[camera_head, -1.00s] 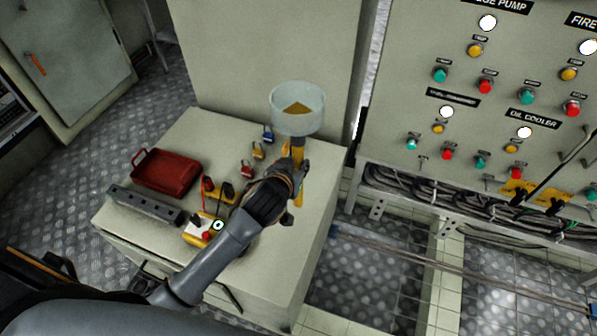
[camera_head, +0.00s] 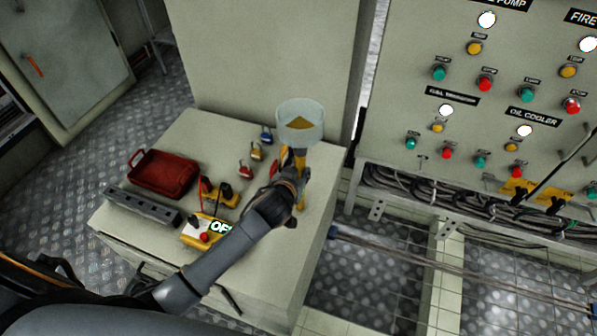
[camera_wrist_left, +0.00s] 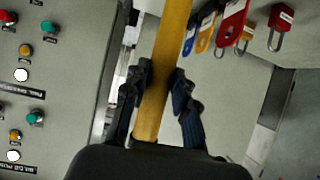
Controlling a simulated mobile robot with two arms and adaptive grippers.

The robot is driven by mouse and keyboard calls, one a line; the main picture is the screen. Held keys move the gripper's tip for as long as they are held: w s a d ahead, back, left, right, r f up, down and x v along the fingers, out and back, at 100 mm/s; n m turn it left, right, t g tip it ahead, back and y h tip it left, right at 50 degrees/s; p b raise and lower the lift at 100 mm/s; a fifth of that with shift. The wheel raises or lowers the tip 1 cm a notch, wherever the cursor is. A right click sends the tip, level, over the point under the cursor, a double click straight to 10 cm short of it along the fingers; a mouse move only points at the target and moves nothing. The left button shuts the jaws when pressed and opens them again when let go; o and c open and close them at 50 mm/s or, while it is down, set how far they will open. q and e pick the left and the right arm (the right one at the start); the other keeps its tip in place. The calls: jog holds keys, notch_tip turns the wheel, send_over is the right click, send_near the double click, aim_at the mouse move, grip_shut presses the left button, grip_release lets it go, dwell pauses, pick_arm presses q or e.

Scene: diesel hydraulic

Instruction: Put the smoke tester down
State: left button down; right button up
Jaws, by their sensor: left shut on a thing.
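The smoke tester (camera_head: 300,122) has a clear cup on top of a yellow pole. It stands about upright over the right part of the grey cabinet top (camera_head: 312,215). My left gripper (camera_head: 297,178) is shut around the yellow pole below the cup. The left wrist view shows the pole (camera_wrist_left: 165,65) between the two dark fingers (camera_wrist_left: 160,92). The lower end of the pole is mostly hidden by the gripper, so I cannot tell whether it touches the cabinet top. My right gripper does not show.
A red case (camera_head: 163,174), a grey bar (camera_head: 143,205), a yellow meter (camera_head: 205,230) and several padlocks (camera_head: 256,151) lie left of the gripper. A control panel (camera_head: 460,60) stands at the right. The cabinet's right edge is close to the gripper.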

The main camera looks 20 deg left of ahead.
pick_arm(q)
jog(key=c, duration=1.1)
grip_release()
jog(key=shift+f, duration=0.1)
jog(key=shift+r, duration=0.2)
jog(key=p+v, duration=0.1)
jog(key=v, duration=1.1)
